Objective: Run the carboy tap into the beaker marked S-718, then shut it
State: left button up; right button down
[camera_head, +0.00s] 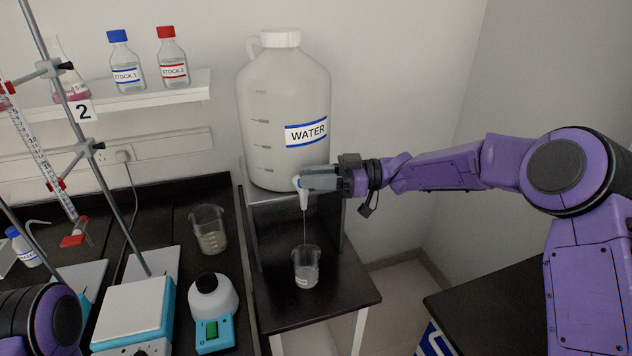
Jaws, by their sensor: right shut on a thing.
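The white carboy (284,95) labelled WATER stands on a raised dark stand, with its white tap (304,199) low at the front. My right gripper (310,180) reaches in from the right and is shut on the tap, hiding part of it. A thin stream runs straight down from the tap into a small glass beaker (306,268). The beaker stands upright under the spout and holds some liquid; its label is too small to read. Part of my left arm shows at the bottom left; its gripper is out of view.
Another beaker (209,230) stands on the left bench, near a white-and-teal device (211,310) and a hotplate (134,308). Burette stands (98,150) rise at the left. A shelf (150,96) holds STOCK bottles. The small table (345,294) is clear right of the beaker.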

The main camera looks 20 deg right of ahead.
jog(key=n+g+b, duration=0.1)
jog(key=n+g, duration=0.1)
jog(key=g, duration=0.1)
jog(key=n+g+b, duration=0.1)
jog(key=shift+w+f+g+b, duration=0.1)
jog(key=shift+w+g+b, duration=0.2)
jog(key=shift+g, duration=0.1)
jog(key=c, duration=1.2)
grip_release()
jog(key=shift+c, duration=0.2)
jog(key=d+b, duration=0.3)
jog(key=d, duration=0.7)
jog(key=shift+w+d+b, duration=0.2)
jog(key=shift+w+b, duration=0.05)
jog(key=shift+b, duration=0.1)
